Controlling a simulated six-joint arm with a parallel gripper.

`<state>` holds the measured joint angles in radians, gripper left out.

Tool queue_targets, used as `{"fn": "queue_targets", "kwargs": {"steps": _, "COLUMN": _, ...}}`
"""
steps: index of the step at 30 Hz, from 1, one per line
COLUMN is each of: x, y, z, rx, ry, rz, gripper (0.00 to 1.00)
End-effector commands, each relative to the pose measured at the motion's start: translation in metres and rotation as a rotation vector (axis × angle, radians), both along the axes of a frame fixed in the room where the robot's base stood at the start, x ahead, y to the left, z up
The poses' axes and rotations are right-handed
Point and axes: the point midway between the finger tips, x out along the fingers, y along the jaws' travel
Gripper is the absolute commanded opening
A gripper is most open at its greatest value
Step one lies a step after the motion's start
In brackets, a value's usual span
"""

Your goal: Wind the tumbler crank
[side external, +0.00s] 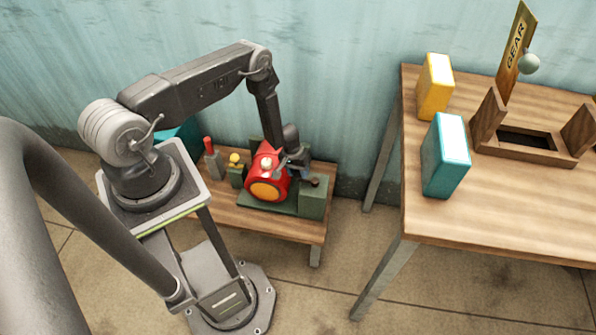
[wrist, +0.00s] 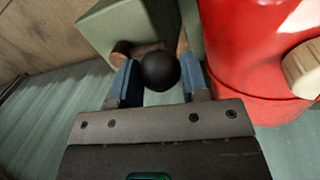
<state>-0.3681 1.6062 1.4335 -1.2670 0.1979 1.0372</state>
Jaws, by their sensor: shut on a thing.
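The tumbler (side external: 268,172) is a red drum with an orange round end, set on a green base on the low wooden bench. It also shows as a red curved body in the wrist view (wrist: 255,50). The crank's dark round knob (wrist: 160,71) sits between the blue fingers of my gripper (wrist: 162,85), with a brownish crank arm (wrist: 128,48) partly seen behind it. My gripper is shut on the knob. In the side view my gripper (side external: 302,172) is at the right side of the drum, and the crank is mostly hidden there.
A green block (side external: 312,197) stands right of the drum. A red-topped grey item (side external: 213,160) and a yellow-knobbed green item (side external: 236,172) stand left of it. The taller table (side external: 500,215) holds a yellow block (side external: 435,87), a teal block (side external: 445,155) and a wooden frame with a GEAR sign (side external: 515,50).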

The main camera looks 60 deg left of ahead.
Motion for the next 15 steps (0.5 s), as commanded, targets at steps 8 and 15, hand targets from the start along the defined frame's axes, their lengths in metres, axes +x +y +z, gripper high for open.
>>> {"fn": "queue_targets", "kwargs": {"steps": 8, "x": 0.0005, "y": 0.0001, "z": 0.0004, "rx": 0.001, "ry": -0.001, "rz": 0.000, "gripper": 0.61}}
{"fn": "queue_targets", "kwargs": {"steps": 15, "x": 0.0002, "y": 0.0001, "z": 0.0002, "rx": 0.001, "ry": -0.001, "rz": 0.000, "gripper": 0.67}}
